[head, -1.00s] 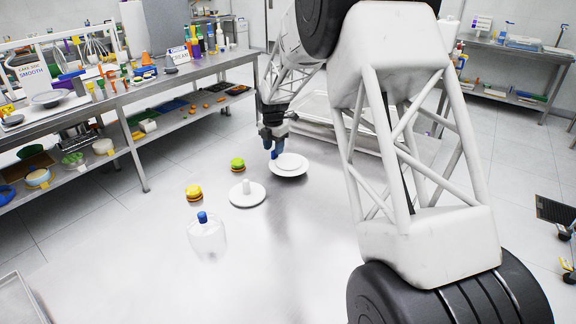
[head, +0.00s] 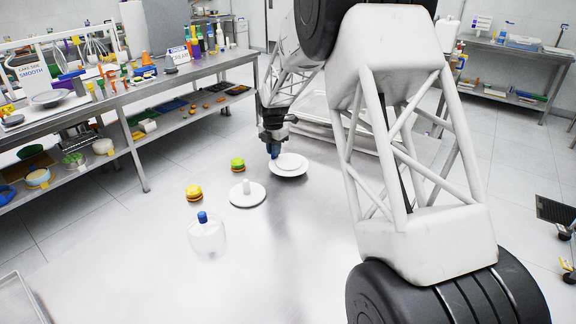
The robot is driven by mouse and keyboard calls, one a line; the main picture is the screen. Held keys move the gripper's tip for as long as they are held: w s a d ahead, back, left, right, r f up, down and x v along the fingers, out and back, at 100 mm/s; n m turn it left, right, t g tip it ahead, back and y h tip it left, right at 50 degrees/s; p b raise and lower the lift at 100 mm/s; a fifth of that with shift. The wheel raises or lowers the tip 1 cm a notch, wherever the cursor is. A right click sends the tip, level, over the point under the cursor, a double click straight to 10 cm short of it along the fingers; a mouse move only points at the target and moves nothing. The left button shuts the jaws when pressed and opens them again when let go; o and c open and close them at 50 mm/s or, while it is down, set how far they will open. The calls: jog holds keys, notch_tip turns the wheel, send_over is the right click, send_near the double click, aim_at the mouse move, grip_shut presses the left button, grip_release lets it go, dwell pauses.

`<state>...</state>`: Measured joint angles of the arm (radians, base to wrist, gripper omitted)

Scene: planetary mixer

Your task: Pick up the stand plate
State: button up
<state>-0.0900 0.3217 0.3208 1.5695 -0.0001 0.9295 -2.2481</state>
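A round white plate (head: 295,169), seemingly the stand plate, lies on the pale table just beyond its middle. A smaller white disc shows on top of it. A white base with a short upright post (head: 246,195) stands nearer and to the left. A clear dome with a blue knob (head: 206,236) stands nearer still. My gripper (head: 273,154) points down, its blue fingertips at the plate's left rim in the picture. Whether they touch the rim is too small to tell. The finger gap cannot be made out.
Metal trays (head: 318,110) lie behind the plate. The table's near middle is clear. A crowded workbench (head: 190,70) stands at the left.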

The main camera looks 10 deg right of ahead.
jog(key=shift+r, duration=0.1)
grip_shut()
jog(key=shift+r, duration=0.65)
notch_tip(320, 180, up, 2)
jog(key=shift+r, duration=0.1)
jog(key=s+d+r, duration=0.1)
jog(key=s, duration=1.5)
jog(key=shift+d+r, duration=0.15)
jog(key=shift+d, duration=0.05)
